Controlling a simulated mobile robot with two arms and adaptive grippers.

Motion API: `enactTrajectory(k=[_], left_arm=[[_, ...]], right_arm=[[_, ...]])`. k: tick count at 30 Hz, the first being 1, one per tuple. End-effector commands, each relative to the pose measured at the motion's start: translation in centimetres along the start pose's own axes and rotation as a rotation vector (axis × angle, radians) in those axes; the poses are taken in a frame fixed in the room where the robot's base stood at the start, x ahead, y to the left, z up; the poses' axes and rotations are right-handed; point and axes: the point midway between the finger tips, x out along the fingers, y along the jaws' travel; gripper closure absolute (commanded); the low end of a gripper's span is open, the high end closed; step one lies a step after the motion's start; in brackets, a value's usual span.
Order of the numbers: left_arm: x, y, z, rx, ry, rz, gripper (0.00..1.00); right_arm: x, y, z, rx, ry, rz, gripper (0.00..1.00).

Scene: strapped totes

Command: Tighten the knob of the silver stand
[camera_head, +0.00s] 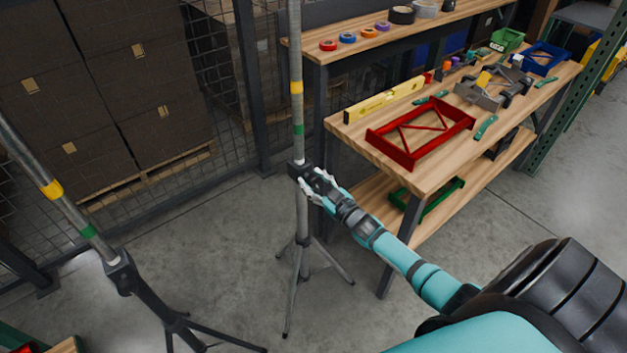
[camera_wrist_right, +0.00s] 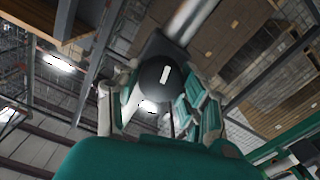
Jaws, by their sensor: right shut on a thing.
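The silver stand (camera_head: 303,224), with a pale pole and grey tripod legs, stands upright in the middle of the head view. Its pole has a yellow and a green band above a black collar. My right gripper (camera_head: 314,185) is at this collar and hides the knob in the head view. In the right wrist view the round black knob (camera_wrist_right: 151,76) with a white mark sits between the fingers of my right gripper (camera_wrist_right: 158,100), which is shut on it. My left gripper is not in view.
A second stand with black legs (camera_head: 150,297) is at the left. A workbench (camera_head: 385,158) with a red frame (camera_head: 420,132) and a yellow level (camera_head: 384,100) is close on the right. Stacked boxes (camera_head: 100,100) are behind mesh fencing. Floor between the stands is clear.

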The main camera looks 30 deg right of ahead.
Motion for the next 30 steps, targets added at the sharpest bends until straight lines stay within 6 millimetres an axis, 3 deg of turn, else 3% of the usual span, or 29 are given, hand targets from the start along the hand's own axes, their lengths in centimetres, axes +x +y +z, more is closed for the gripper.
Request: enactTrajectory(k=[12,27,28,30], left_arm=[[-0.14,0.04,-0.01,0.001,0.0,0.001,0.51],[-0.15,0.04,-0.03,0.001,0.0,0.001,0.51],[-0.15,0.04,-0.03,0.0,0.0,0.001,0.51],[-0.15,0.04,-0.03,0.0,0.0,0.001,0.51]], right_arm=[[-0.08,-0.02,0.18,0.157,-0.004,-0.001,0.92],[-0.09,-0.05,0.22,0.169,-0.005,-0.001,0.92],[-0.09,-0.05,0.22,0.169,-0.005,-0.001,0.56],[-0.08,-0.04,0.19,0.169,-0.004,-0.001,0.47]])
